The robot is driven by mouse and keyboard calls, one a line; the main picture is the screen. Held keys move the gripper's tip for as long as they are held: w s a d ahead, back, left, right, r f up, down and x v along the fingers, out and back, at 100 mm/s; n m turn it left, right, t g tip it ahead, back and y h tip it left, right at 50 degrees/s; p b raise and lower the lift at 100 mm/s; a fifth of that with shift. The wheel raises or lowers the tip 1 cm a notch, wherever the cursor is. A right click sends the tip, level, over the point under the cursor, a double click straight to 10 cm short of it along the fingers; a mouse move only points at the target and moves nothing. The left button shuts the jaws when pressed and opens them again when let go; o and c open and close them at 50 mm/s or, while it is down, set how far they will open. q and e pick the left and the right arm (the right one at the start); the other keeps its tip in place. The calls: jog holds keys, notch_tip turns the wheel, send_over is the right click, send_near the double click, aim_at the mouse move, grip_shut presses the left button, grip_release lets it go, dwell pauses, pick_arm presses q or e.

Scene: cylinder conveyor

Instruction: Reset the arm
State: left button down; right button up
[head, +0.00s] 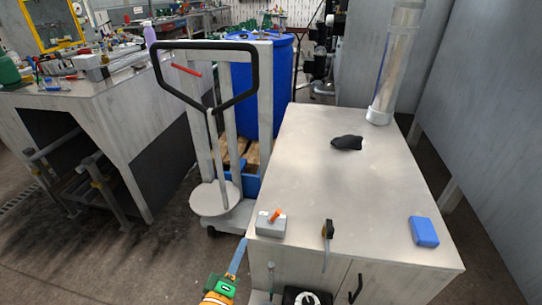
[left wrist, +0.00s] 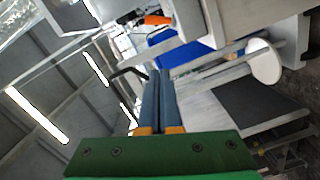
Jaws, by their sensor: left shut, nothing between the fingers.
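My left gripper (head: 241,248) is at the bottom of the head view, just left of the light worktable's (head: 310,180) front left corner. Its green body and blue fingers show, with the fingers pointing up in the picture. In the left wrist view the two blue fingers (left wrist: 160,76) lie side by side, shut, with nothing between them. My right gripper is not in view.
A grey block with an orange part (head: 271,223), a dark upright tool (head: 327,231), a blue box (head: 424,232) and a black object (head: 346,142) are on the worktable.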

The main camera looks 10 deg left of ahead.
pick_arm(q)
jog(key=s+f+m+g, duration=0.4)
jog(key=s+f, duration=0.1)
jog(key=f, duration=0.6)
jog(key=s+f+m+g, duration=0.4)
jog(key=s+f, duration=0.2)
jog(key=f, duration=0.4)
jog(key=s+a+f+m+g, duration=0.1)
jog(key=s+f+m+g, duration=0.1)
jog(key=s+f, duration=0.2)
jog(key=s+a+f+m+g+y+p, duration=0.1)
jog(key=s+a+f+m+g, duration=0.1)
jog(key=s, duration=0.9)
jog(key=s+a+f+m+g, duration=0.2)
jog(key=s+f+m+g, duration=0.1)
jog(key=s, duration=0.4)
notch_tip(320, 180, down, 3)
jog(key=shift+s+a+r+m+g+y, duration=0.2)
jog(key=shift+s+a+m+g+y, duration=0.15)
jog(key=shift+g, duration=0.35)
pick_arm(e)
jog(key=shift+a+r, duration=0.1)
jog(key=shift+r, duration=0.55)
pick_arm(q)
jog(key=shift+d, duration=0.15)
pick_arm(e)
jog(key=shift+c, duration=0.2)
